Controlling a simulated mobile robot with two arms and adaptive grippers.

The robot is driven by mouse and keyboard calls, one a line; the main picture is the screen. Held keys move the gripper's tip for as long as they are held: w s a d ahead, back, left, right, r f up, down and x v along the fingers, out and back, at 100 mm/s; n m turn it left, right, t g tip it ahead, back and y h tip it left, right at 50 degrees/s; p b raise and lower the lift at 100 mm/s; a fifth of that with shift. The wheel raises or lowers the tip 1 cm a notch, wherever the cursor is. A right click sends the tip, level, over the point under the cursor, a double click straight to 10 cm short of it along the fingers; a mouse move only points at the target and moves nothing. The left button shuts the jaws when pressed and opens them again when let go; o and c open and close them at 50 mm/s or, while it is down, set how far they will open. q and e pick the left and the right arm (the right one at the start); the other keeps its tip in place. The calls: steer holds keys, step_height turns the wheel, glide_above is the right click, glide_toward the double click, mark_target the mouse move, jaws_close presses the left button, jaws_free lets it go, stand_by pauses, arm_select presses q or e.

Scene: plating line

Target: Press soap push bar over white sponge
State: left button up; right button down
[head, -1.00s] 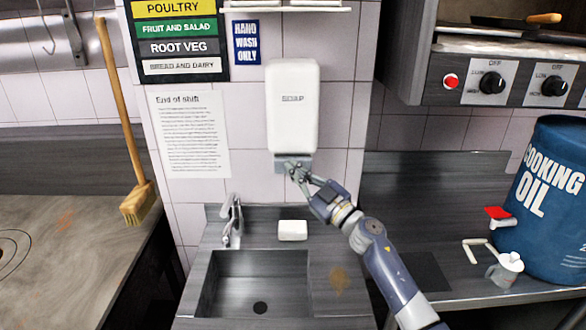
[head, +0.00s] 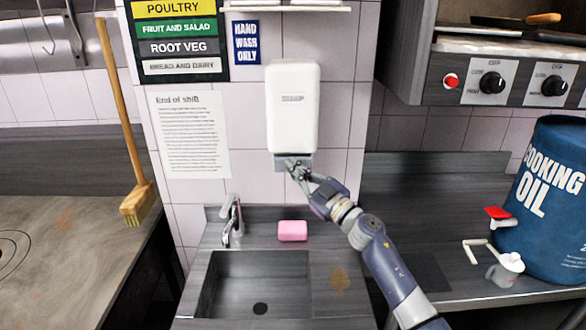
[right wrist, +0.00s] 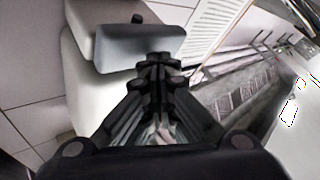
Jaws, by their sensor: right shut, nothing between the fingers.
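The white soap dispenser (head: 292,105) hangs on the tiled wall above the sink ledge. Its grey push bar (head: 280,163) is at the bottom, partly hidden by my right gripper (head: 291,165). The right gripper is shut and empty, with its fingertips at the bar. In the right wrist view the bar (right wrist: 135,48) is just beyond the shut fingertips (right wrist: 160,65) and appears to touch them. The sponge (head: 292,231) lies on the ledge below the dispenser and is pink now. My left gripper is out of view.
A sink basin (head: 255,285) with a tap (head: 232,220) is below. A broom (head: 138,203) leans at the left.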

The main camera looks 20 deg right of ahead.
steer(key=shift+s, duration=0.1)
steer(key=shift+s+a+p, duration=0.15)
steer(key=shift+s+p, duration=0.3)
steer(key=shift+s, duration=0.05)
steer(key=shift+s+a+p, duration=0.15)
steer(key=shift+s+p, duration=0.25)
steer(key=shift+s, duration=0.1)
steer(key=s+p, duration=0.1)
steer(key=s+a+p, duration=0.1)
steer(key=s, duration=0.1)
steer(key=s+p, duration=0.1)
steer(key=shift+s+a, duration=0.25)
steer(key=shift+s, duration=0.15)
steer(key=shift+d+f, duration=0.1)
